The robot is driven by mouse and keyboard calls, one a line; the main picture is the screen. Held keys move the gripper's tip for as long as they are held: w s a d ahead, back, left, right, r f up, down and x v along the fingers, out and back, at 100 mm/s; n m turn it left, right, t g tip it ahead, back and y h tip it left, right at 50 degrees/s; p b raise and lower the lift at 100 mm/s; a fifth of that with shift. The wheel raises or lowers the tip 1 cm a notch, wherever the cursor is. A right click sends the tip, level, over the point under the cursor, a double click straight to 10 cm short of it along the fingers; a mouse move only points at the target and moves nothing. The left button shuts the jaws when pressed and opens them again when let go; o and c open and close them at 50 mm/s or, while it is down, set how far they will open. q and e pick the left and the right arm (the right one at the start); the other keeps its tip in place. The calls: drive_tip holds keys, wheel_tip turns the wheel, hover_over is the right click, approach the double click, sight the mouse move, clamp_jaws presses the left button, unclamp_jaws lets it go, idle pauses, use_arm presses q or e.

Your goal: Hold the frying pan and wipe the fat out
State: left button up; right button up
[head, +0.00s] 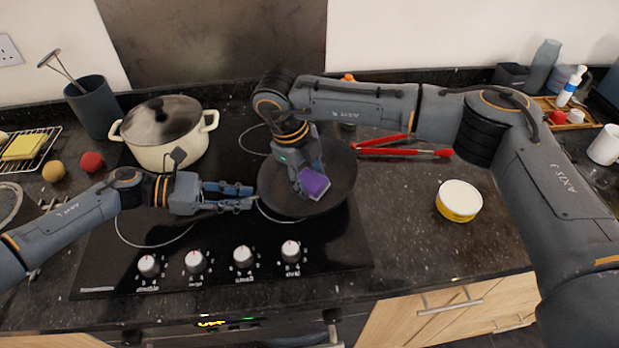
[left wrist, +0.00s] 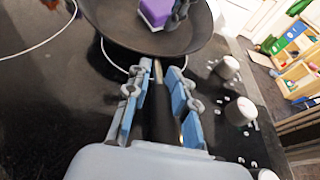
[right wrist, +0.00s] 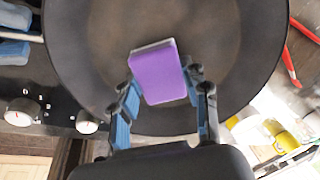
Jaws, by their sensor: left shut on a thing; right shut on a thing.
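The dark frying pan (head: 335,170) sits on the right part of the black hob, and it also shows in the left wrist view (left wrist: 110,20). My left gripper (head: 250,196) is shut on the pan's handle (left wrist: 163,112), left of the pan. My right gripper (head: 305,185) is over the pan and shut on a purple sponge (head: 314,182). In the right wrist view the sponge (right wrist: 160,75) is between the fingertips, against or just above the pan's inside; I cannot tell which. The pan's inside (right wrist: 215,50) looks brownish in the middle. My right gripper hides part of the pan.
A cream pot with a lid (head: 163,130) stands on the hob's back left. Red tongs (head: 400,150) lie right of the pan. A yellow-and-white tub (head: 459,201) stands on the counter to the right. Several knobs (head: 243,256) line the hob's front. Counter around the tub is clear.

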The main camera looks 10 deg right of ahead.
use_arm(q)
drive_tip(key=shift+f, duration=0.25)
use_arm(e)
drive_tip(key=shift+v, duration=2.8)
drive_tip(key=shift+v, duration=1.5)
use_arm(q)
drive_tip(key=o, duration=1)
drive_tip(key=shift+c, duration=0.2)
drive_tip(key=shift+r, duration=0.1)
use_arm(e)
drive_tip(key=shift+w, duration=0.1)
use_arm(q)
drive_tip(key=v, duration=1.2)
drive_tip(key=shift+r, duration=0.1)
